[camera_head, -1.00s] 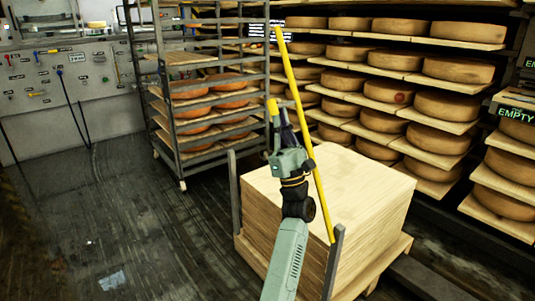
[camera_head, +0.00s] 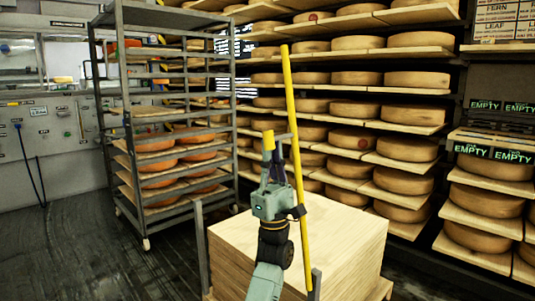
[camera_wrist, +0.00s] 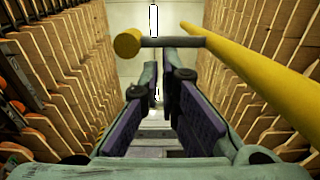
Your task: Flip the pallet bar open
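The long yellow pallet bar (camera_head: 291,120) stands raised and nearly upright above the wooden stack (camera_head: 340,235). Its lower end is at a short grey post (camera_head: 316,280) at the near right corner. A short yellow handle stub (camera_head: 268,141) sits beside the bar, joined to it by a grey crosspiece (camera_wrist: 172,42). My gripper (camera_head: 276,172) points up just below the crosspiece. In the wrist view, a gap shows between the purple-padded fingers (camera_wrist: 158,62), and the crosspiece passes across their tips. I cannot tell whether they touch it.
A grey wheeled rack (camera_head: 120,130) with orange cheeses stands behind and left. Shelves of cheese wheels (camera_head: 400,180) fill the back and right. Another grey post (camera_head: 203,250) stands at the stack's left. Dark floor (camera_head: 80,255) is clear at left.

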